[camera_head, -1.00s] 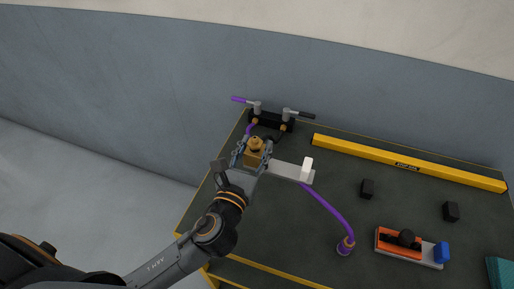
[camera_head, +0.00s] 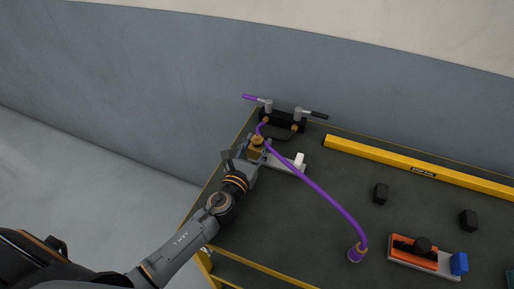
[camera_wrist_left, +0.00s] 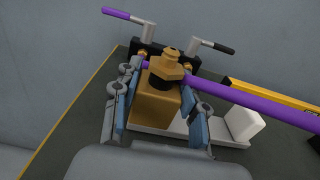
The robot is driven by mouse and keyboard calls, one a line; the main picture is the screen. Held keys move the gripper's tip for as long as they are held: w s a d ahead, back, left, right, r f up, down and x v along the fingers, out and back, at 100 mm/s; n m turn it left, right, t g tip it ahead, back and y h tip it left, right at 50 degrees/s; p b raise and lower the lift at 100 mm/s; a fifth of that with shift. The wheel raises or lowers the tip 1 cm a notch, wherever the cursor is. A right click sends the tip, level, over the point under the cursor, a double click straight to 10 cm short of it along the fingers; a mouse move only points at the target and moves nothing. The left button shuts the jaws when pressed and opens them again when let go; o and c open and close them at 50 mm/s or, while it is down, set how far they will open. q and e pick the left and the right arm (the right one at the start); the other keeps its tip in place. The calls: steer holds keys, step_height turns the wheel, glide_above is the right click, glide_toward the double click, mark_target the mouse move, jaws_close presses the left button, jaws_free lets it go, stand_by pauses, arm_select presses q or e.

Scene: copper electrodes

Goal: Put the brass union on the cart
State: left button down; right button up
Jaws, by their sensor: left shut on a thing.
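The brass union (camera_head: 257,143) is a brass block with a hex fitting on top. It sits on the end of a grey plate (camera_head: 284,166) that carries a white block at its other end. My left gripper (camera_wrist_left: 160,110) is shut on the brass block, with a finger on either side. The cart (camera_head: 300,222) is a dark top with yellow edges, and the union and plate are over its back left corner. I cannot tell whether the plate touches the top. My right gripper is not in view.
A purple hose (camera_head: 323,195) crosses over the plate close beside the union, from a black valve block (camera_head: 283,122) to a fitting (camera_head: 356,253). A yellow bar (camera_head: 430,172), black blocks (camera_head: 380,193) and an orange tool (camera_head: 415,250) lie to the right.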

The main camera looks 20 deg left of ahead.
arm_select(q)
steer(key=shift+r, duration=0.1)
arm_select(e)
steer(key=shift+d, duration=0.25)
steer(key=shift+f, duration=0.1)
arm_select(q)
steer(key=c, duration=0.7)
jaws_free()
steer(key=shift+f, duration=0.25)
steer(key=shift+c, duration=0.2)
steer(key=shift+s, duration=0.1)
steer(key=shift+r, duration=0.2)
steer(key=s+b, duration=0.1)
steer(key=s, duration=0.4)
steer(key=s+b, duration=0.1)
steer(key=s, duration=0.4)
steer(key=shift+s+a+f, duration=0.15)
steer(key=shift+s, duration=0.85)
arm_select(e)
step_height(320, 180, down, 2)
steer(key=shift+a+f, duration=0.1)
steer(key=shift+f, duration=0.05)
